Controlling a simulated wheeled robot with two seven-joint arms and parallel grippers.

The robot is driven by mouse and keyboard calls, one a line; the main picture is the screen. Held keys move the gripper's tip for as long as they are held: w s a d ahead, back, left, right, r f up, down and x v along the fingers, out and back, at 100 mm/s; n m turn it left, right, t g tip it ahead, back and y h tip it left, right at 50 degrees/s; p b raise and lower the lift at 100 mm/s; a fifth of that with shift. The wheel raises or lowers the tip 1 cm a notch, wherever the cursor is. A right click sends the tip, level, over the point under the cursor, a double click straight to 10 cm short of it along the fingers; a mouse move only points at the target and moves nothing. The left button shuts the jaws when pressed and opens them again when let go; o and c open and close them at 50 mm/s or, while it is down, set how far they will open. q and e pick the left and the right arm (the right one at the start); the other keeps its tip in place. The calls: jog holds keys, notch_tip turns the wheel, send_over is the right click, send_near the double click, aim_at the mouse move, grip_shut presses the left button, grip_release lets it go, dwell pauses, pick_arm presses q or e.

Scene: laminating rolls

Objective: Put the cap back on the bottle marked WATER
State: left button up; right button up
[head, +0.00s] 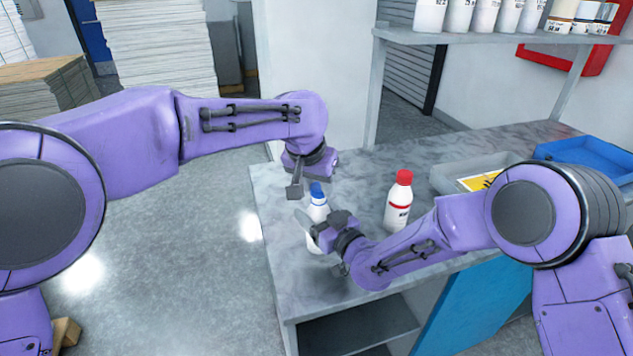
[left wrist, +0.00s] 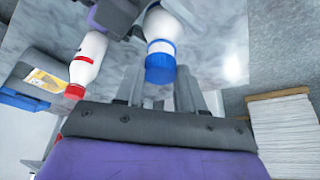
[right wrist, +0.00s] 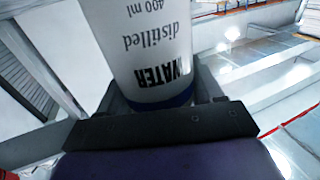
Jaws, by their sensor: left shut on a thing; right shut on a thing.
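The WATER bottle (head: 317,213) is white and stands upright near the table's left edge. My right gripper (head: 322,232) is shut around its body; in the right wrist view the label WATER, distilled, 400 ml shows on the bottle (right wrist: 150,45), upside down. The blue cap (head: 317,189) is at the bottle's top. My left gripper (head: 306,190) points down from above with its fingers on both sides of the cap, shut on it. In the left wrist view the cap (left wrist: 160,66) lines up with the bottle's mouth. I cannot tell whether it is threaded on.
A white bottle with a red cap (head: 397,207) stands to the right on the grey table (head: 365,180). A grey tray (head: 447,178) with a yellow label and a blue tray (head: 575,152) lie farther right. A shelf (head: 480,38) with several bottles hangs at the back.

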pick_arm(q)
jog(key=shift+f, duration=0.55)
pick_arm(e)
jog(key=shift+f, duration=0.1)
